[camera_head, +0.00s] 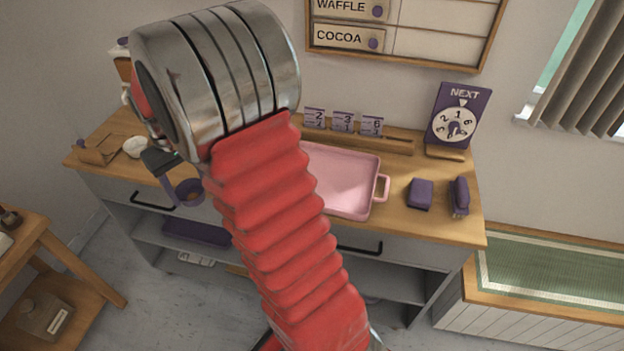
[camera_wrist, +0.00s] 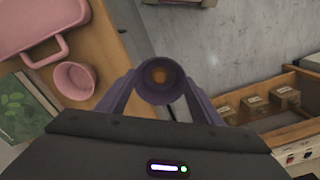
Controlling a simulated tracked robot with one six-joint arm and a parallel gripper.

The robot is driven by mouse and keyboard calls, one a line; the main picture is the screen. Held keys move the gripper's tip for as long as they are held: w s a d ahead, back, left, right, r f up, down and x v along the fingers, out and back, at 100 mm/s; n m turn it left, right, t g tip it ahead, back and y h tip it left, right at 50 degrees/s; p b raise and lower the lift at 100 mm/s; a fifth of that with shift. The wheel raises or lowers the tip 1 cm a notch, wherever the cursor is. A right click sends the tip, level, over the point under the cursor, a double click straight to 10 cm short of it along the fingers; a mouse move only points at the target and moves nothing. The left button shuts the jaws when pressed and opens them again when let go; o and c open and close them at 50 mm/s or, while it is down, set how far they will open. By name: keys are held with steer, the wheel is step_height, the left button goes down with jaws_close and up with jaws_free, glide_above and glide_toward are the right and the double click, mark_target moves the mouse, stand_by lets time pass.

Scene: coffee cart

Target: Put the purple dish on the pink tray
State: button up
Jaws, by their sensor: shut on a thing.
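The purple dish (camera_head: 188,192) is round, with something orange-brown inside. My gripper (camera_head: 171,176) is shut on it and holds it out in front of the counter's left part in the head view. In the wrist view the dish (camera_wrist: 160,97) sits between the two purple fingers of my gripper (camera_wrist: 160,85), its opening facing the camera. The pink tray (camera_head: 345,182) lies on the counter, to the right of the dish, partly hidden by my arm. Its corner and handle show in the wrist view (camera_wrist: 40,22). No dish shows on its visible part.
A pink cup (camera_wrist: 75,80) stands beside the tray's handle in the wrist view. On the counter (camera_head: 400,222) are a purple block (camera_head: 420,194), a stapler-like thing (camera_head: 460,197), number cards (camera_head: 344,123) and a dial sign (camera_head: 458,118). A wooden side table (camera_head: 30,245) stands at left.

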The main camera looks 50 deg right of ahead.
steer(key=s+d+r+m, duration=0.2)
steer(key=s+d+r, duration=0.2)
steer(key=s+d, duration=0.85)
step_height(320, 180, up, 3)
steer(key=m, duration=0.2)
glide_above(323, 196)
steer(key=shift+f, duration=3.1)
steer(key=shift+f, duration=0.15)
steer(key=shift+f, duration=1.75)
